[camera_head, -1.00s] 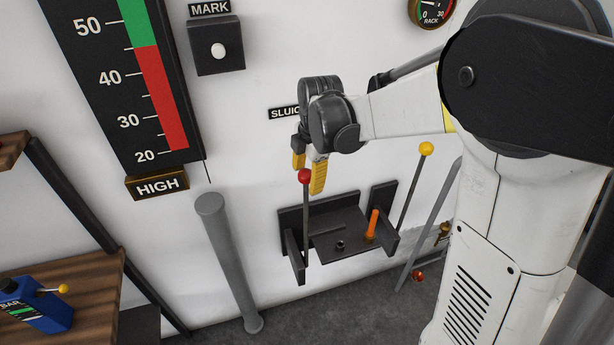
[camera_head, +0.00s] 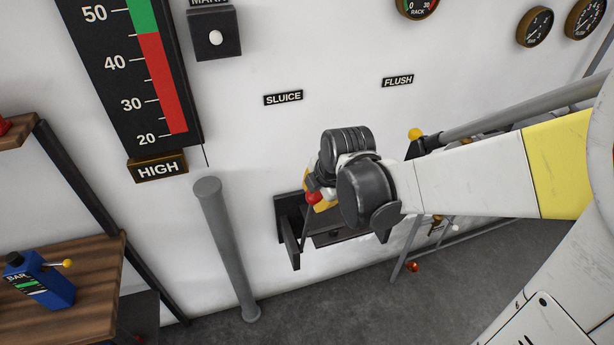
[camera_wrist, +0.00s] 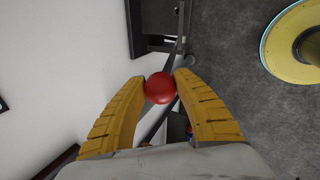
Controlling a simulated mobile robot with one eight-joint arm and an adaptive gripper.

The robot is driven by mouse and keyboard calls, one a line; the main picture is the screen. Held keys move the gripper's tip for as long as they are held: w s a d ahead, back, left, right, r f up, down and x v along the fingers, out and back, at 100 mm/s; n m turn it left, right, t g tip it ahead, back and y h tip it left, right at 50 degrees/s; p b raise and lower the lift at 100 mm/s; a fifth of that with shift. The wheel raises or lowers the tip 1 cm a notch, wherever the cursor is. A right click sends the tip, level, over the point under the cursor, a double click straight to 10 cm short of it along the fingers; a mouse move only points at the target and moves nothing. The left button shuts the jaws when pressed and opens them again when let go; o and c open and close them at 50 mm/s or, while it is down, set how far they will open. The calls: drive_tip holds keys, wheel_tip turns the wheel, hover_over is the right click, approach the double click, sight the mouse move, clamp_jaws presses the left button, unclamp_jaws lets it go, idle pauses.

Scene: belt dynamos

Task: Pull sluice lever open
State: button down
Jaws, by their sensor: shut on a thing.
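The sluice lever is a thin dark rod topped by a red ball knob (camera_head: 314,198), under the SLUICE label (camera_head: 283,98). My gripper (camera_wrist: 160,88) has its two yellow fingers shut on the red knob, one on each side, in the wrist view. In the head view, my wrist hides most of the gripper and part of the lever. The rod runs down to a dark bracket (camera_head: 290,245) on the wall. The lever leans out from the wall.
A yellow-knobbed lever (camera_head: 415,134) is to the right, under the FLUSH label (camera_head: 397,81), partly behind my arm. A grey post (camera_head: 225,250) stands left of the bracket. A wooden bench with a blue BAR device (camera_head: 40,280) is at lower left.

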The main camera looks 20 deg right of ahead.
drive_tip(key=s+f+t+b, duration=0.3)
drive_tip(key=s+f, duration=0.2)
drive_tip(key=s, duration=0.6)
drive_tip(key=shift+f, duration=0.2)
drive_tip(key=c, duration=1.2)
unclamp_jaws()
drive_tip(key=shift+o, duration=1.3)
drive_tip(key=shift+s+r, duration=0.1)
drive_tip(key=shift+s, duration=0.05)
drive_tip(key=shift+r, duration=0.1)
drive_tip(key=v, duration=0.7)
drive_tip(key=shift+s, duration=0.15)
